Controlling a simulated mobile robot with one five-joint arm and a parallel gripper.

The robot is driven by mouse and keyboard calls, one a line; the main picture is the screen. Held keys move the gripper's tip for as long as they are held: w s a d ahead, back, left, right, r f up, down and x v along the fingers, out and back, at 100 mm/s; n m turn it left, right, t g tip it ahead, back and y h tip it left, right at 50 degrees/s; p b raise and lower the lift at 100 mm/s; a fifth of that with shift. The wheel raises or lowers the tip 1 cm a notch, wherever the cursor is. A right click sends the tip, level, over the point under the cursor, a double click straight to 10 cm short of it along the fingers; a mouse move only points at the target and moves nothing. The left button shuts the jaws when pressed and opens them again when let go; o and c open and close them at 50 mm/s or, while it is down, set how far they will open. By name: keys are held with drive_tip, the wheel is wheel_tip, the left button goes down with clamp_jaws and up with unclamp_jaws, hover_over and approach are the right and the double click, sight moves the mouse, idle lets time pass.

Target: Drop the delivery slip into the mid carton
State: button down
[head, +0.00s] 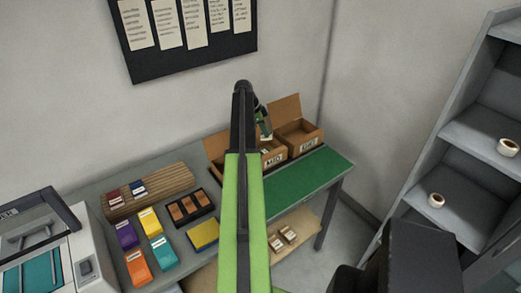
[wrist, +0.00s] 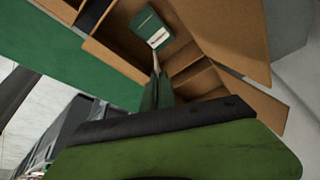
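The mid carton (head: 273,158) is an open brown box on the table's back edge, with a label that seems to read MID. My arm hides part of it. My gripper (head: 266,135) is above this carton, pointing down. In the wrist view my gripper (wrist: 157,75) has its green fingers close together, with a thin pale edge between their tips, apparently the delivery slip (wrist: 156,62) seen nearly edge-on. Beyond the tips, a green piece with a white label (wrist: 146,22) shows inside the carton's brown walls.
Another open carton (head: 300,137) stands to the right, and one (head: 215,146) is partly hidden to the left. A green mat (head: 310,172) lies in front, clear. Colored boxes (head: 150,221) and a machine (head: 75,262) are at left; a grey shelf (head: 470,130) is at right.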

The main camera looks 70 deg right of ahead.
sight(265, 138)
wheel_tip(265, 138, down, 4)
drive_tip(key=b, duration=0.3)
drive_tip(key=c, duration=1.6)
unclamp_jaws()
drive_tip(key=shift+r, duration=0.15)
drive_tip(key=p+v, duration=1.6)
drive_tip(key=v, duration=0.1)
drive_tip(key=shift+w+a, duration=0.15)
drive_tip(key=shift+w, duration=0.05)
